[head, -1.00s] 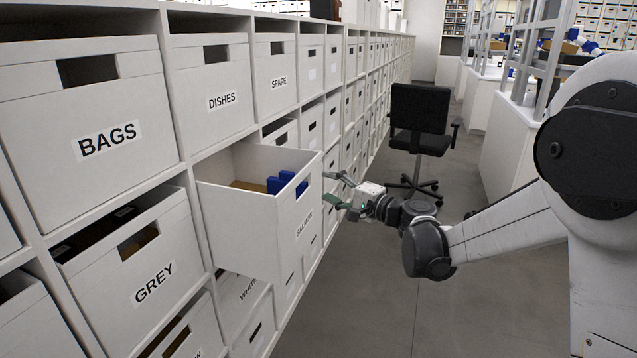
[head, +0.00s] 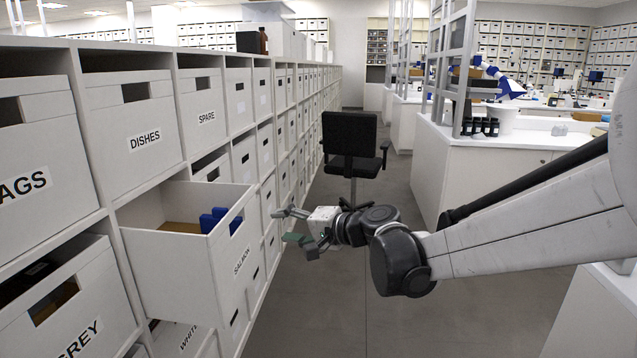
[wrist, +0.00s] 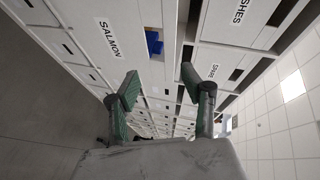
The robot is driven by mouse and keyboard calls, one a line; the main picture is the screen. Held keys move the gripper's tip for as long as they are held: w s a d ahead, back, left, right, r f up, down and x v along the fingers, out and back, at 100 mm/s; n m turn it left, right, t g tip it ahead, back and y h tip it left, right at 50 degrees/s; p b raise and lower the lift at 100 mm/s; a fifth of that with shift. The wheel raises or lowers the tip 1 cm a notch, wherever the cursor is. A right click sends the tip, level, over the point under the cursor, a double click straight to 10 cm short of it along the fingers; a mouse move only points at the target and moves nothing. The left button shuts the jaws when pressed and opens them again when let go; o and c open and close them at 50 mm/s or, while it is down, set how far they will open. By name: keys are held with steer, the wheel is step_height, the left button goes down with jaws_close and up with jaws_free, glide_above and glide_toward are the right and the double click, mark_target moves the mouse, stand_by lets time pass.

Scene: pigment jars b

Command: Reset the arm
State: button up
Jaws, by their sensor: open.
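My gripper (head: 291,226) is open and empty in the head view, with its green-padded fingers spread. It hangs in the aisle, just right of and apart from the pulled-out SALMON drawer (head: 172,271). In the wrist view the open fingers (wrist: 158,85) show against the shelf fronts, with nothing between them. The SALMON drawer also shows in the wrist view (wrist: 112,62). Blue items (head: 221,219) stand inside it, and its brown floor shows in part.
A black office chair (head: 349,147) stands in the aisle beyond my gripper. A white shelf of labelled boxes, such as DISHES (head: 130,115), runs along the left. White benches (head: 470,170) line the right. The grey floor (head: 330,310) below is clear.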

steer(key=s+d+f+n+h, duration=0.2)
steer(key=s+d+h, duration=0.4)
steer(key=s+d, duration=0.8)
steer(key=s+d+f+n+h, duration=0.2)
steer(key=s+d+f+h, duration=0.2)
steer(key=s+d, duration=1)
steer(key=s+h, duration=0.2)
steer(key=s, duration=0.1)
steer(key=shift+f+g+h, duration=0.3)
steer(key=shift+g+h, duration=0.1)
